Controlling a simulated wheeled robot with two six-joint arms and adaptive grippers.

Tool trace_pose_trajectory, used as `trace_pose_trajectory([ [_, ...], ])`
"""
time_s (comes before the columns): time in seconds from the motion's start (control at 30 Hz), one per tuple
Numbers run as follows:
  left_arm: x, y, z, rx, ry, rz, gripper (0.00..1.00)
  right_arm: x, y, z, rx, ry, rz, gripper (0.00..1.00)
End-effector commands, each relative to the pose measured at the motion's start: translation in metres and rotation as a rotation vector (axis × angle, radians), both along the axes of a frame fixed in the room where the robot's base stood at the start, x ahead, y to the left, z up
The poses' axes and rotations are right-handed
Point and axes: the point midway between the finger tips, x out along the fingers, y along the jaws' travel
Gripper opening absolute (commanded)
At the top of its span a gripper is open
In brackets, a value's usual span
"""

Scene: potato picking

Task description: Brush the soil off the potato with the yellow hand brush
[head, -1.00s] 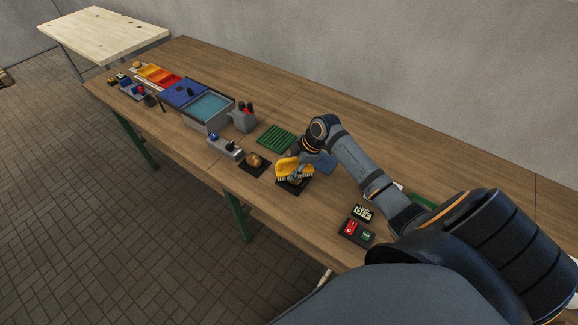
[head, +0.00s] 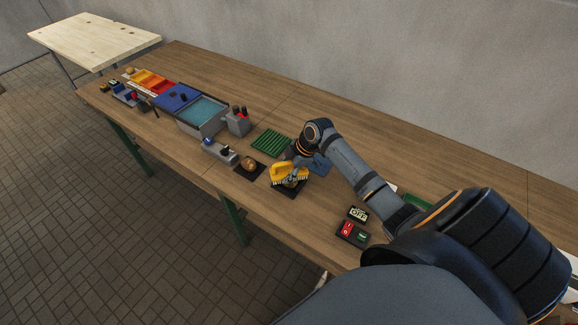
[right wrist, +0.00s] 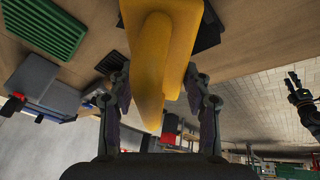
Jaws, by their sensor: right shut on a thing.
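My right gripper (head: 291,160) is shut on the yellow hand brush (head: 284,172), whose pale bristles point down. In the right wrist view the brush's yellow handle (right wrist: 155,70) lies between the two fingers (right wrist: 160,105). The brush is over a black mat (head: 289,193) on the bench. A brown potato (head: 293,184) shows only partly beneath the bristles; whether they touch it cannot be told. Another brown potato (head: 248,163) rests on a second dark mat to the left. A dark claw-like shape, apparently my left gripper (right wrist: 300,92), is at the right of the wrist view, too small to judge.
A green ribbed rack (head: 271,142) lies behind, with a blue cloth-like piece (head: 320,166) beside the brush. A grey holder (head: 237,124), a water basin (head: 203,112) and a grey block (head: 219,152) stand left. Red and green switches (head: 352,233) and an OFF sign (head: 358,214) are at front right.

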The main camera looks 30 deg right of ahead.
Motion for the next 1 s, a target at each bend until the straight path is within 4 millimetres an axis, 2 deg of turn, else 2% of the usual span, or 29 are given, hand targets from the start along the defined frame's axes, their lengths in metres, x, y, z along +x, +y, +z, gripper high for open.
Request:
trace_pose_trajectory([
  [0.37, 0.000, 0.000, 0.000, 0.000, 0.000, 0.000, 0.40, 0.007, 0.019, 0.001, 0.004, 0.003, -0.001, 0.24],
  [0.53, 0.000, 0.000, 0.002, 0.000, 0.000, 0.000, 0.40, 0.005, 0.016, 0.001, 0.001, 0.003, -0.001, 0.24],
  [0.8, 0.000, 0.000, 0.007, 0.000, 0.000, 0.000, 0.40, -0.001, 0.000, 0.000, 0.001, 0.004, -0.002, 0.24],
  [1.0, 0.000, 0.000, 0.008, 0.000, 0.000, 0.000, 0.40, -0.002, -0.003, 0.000, 0.001, 0.004, -0.001, 0.24],
])
